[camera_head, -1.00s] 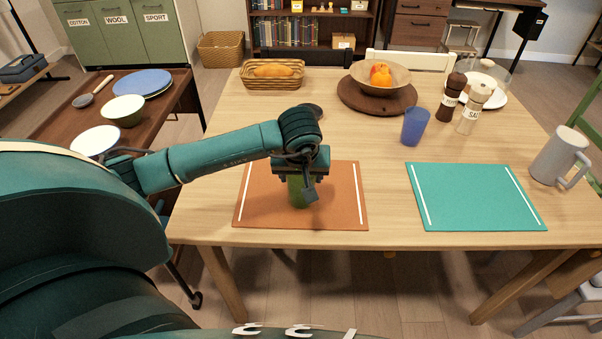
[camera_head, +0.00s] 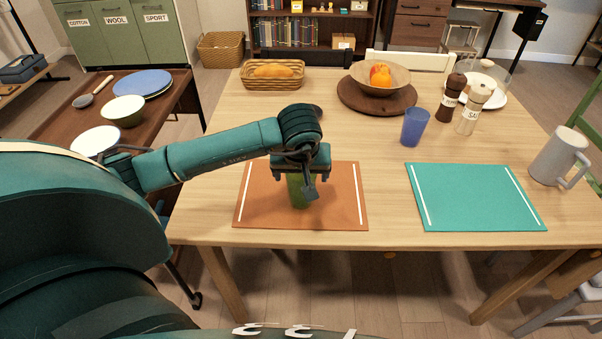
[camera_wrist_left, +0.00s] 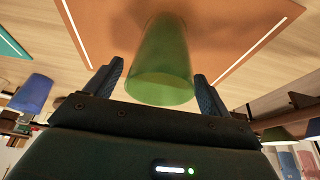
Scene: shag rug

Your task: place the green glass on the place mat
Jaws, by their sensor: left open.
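The green glass (camera_head: 298,191) stands upright on the orange-brown place mat (camera_head: 340,200) at the left front of the table. Its upper part is hidden behind my left gripper (camera_head: 301,178) in the head view. In the left wrist view the glass (camera_wrist_left: 163,65) stands on the mat (camera_wrist_left: 225,30) between the two fingers of my left gripper (camera_wrist_left: 160,85), which are spread with gaps on both sides. The left gripper is open just above and around the glass's top. A teal place mat (camera_head: 475,197) lies empty at the right. My right gripper is not in view.
A blue cup (camera_head: 414,127) stands behind the mats, and a grey mug (camera_head: 558,156) stands at the right edge. A bread basket (camera_head: 272,74), a fruit bowl (camera_head: 380,78) and two shakers (camera_head: 450,98) stand farther back. The table between the mats is clear.

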